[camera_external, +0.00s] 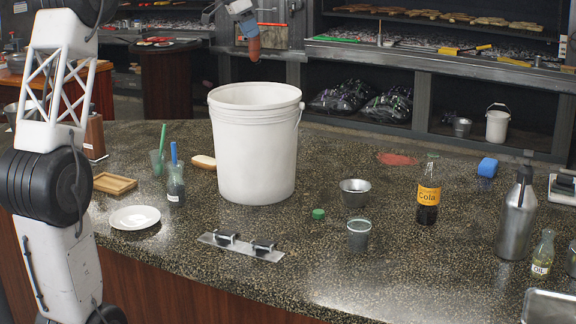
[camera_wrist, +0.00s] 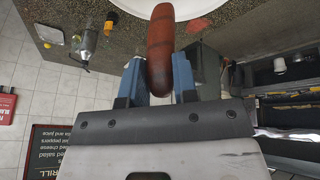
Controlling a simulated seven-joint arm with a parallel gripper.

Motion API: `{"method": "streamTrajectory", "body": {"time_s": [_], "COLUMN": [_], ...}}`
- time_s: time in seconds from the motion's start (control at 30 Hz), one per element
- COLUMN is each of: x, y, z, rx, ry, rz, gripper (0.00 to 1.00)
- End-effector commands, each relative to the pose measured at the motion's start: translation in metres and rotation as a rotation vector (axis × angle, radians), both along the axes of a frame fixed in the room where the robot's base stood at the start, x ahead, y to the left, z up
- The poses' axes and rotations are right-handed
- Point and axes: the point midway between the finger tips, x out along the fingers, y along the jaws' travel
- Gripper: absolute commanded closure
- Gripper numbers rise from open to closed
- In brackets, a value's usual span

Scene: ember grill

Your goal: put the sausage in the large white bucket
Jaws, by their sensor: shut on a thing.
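The large white bucket (camera_external: 252,150) stands upright on the speckled counter in the external view. Part of its white rim (camera_wrist: 190,8) shows at the top of the wrist view. My gripper (camera_external: 250,30) is above and a little behind the bucket in the external view, and only its lower end shows. The reddish-brown sausage (camera_external: 254,48) hangs down from it, above the bucket's rim and apart from it. In the wrist view the blue fingers of my gripper (camera_wrist: 160,82) are shut on the sausage (camera_wrist: 160,45). The inside bottom of the bucket is hidden.
A cup with a blue straw (camera_external: 175,184) and a white plate (camera_external: 135,217) stand left of the bucket. A metal bowl (camera_external: 355,192), a cola bottle (camera_external: 428,192) and a metal flask (camera_external: 516,215) stand to the right. The counter's front middle holds a metal plate with handles (camera_external: 241,246).

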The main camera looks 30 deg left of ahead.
Motion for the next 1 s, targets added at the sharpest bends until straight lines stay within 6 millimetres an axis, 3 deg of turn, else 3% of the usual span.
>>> {"method": "streamTrajectory", "body": {"time_s": [0.47,1.0], "x": [0.0,0.0], "y": [0.0,0.0], "z": [-0.01,-0.053], "rx": [0.0,0.001], "ry": [0.0,0.001], "rz": [0.001,0.0], "gripper": [0.97,0.97]}}
